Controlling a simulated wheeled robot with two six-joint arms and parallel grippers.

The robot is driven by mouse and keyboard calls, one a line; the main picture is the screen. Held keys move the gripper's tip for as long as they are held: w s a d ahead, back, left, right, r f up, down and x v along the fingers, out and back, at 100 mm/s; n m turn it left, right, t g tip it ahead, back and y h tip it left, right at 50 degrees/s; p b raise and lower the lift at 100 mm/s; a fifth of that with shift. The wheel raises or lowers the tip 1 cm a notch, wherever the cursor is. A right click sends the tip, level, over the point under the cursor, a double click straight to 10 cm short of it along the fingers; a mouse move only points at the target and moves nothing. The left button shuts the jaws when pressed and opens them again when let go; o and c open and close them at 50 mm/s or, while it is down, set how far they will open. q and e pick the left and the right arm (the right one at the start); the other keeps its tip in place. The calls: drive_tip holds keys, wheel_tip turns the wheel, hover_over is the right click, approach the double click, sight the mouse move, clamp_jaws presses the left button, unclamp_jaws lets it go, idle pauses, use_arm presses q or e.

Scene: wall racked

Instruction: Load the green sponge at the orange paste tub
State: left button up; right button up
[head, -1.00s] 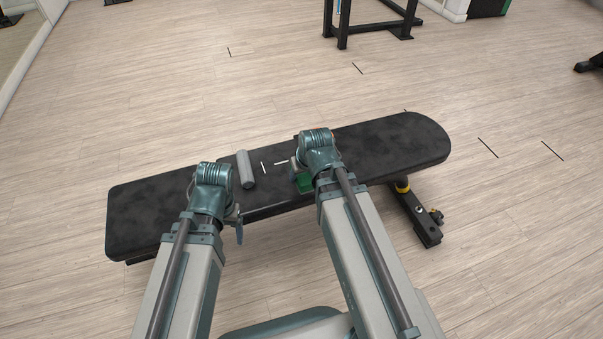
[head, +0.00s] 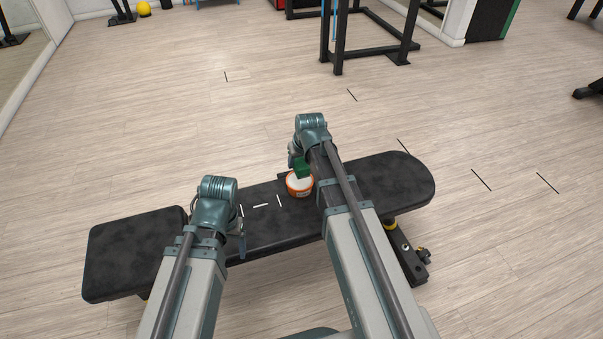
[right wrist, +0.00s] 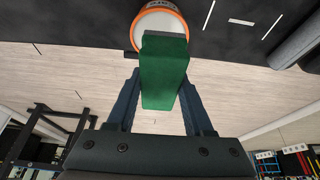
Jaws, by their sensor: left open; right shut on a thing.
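The orange paste tub (head: 299,190) stands on the black bench, open at the top with white paste showing. It also shows at the top of the right wrist view (right wrist: 160,14). My right gripper (head: 297,158) is shut on the green sponge (head: 303,170), whose free end overlaps the tub's opening in both views. The sponge fills the space between the fingers in the right wrist view (right wrist: 163,75). I cannot tell whether it touches the paste. My left gripper (head: 240,232) is open and empty over the bench's front edge, left of the tub, its fingers partly hidden by its wrist.
The black bench (head: 375,180) has white line marks (head: 260,205) left of the tub. A black rack (head: 340,45) stands farther back. The wooden floor (head: 200,120) between is clear.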

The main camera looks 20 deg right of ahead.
drive_tip(key=shift+w+d+r, duration=0.15)
drive_tip(key=shift+w+d, duration=0.05)
drive_tip(key=shift+w, duration=0.2)
drive_tip(key=shift+s, duration=0.1)
wheel_tip(320, 180, down, 6)
drive_tip(key=b, duration=0.6)
drive_tip(key=shift+f+b, duration=0.55)
drive_tip(key=shift+b, duration=0.05)
idle(1.8)
wheel_tip(320, 180, up, 7)
drive_tip(key=p, duration=0.7)
idle(0.3)
